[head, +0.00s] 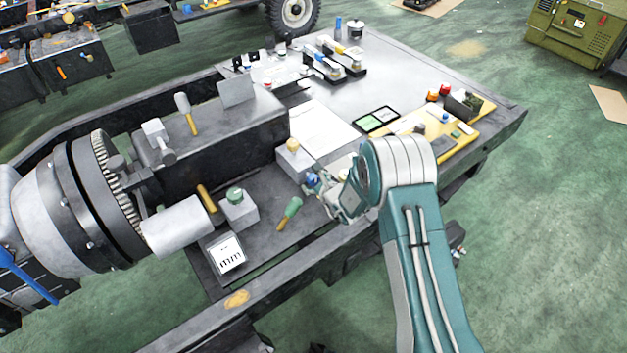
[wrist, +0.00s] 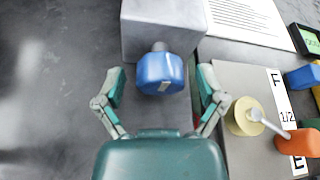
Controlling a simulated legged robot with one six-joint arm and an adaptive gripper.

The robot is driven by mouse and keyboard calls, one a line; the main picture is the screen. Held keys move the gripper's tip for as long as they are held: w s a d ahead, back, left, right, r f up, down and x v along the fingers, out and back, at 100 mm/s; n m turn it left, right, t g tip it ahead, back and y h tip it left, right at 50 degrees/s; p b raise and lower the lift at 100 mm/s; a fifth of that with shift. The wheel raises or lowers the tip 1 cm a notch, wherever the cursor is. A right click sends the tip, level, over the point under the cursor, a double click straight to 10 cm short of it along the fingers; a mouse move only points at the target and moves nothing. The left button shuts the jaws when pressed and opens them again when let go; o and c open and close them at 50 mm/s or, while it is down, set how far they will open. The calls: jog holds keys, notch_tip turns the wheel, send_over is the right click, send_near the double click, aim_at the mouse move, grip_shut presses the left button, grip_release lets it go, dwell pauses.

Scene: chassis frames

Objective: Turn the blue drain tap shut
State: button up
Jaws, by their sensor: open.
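The blue drain tap (wrist: 160,73) is a blue knob on a short grey stem at the front of a grey block (wrist: 160,30). It also shows in the head view (head: 312,180), close beside my gripper. My gripper (wrist: 160,100) is open, with one finger on each side of the knob and a little short of it in the wrist view. I see gaps between the fingers and the knob. A pale mark shows on the knob's face. In the head view my gripper (head: 340,196) is partly hidden by my arm.
An F-to-E gauge strip (wrist: 285,115) with a cream round part (wrist: 245,116) and an orange part (wrist: 297,143) lies right. Bare grey surface is at left.

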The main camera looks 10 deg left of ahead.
jog(key=c, duration=1.1)
jog(key=shift+c, duration=0.2)
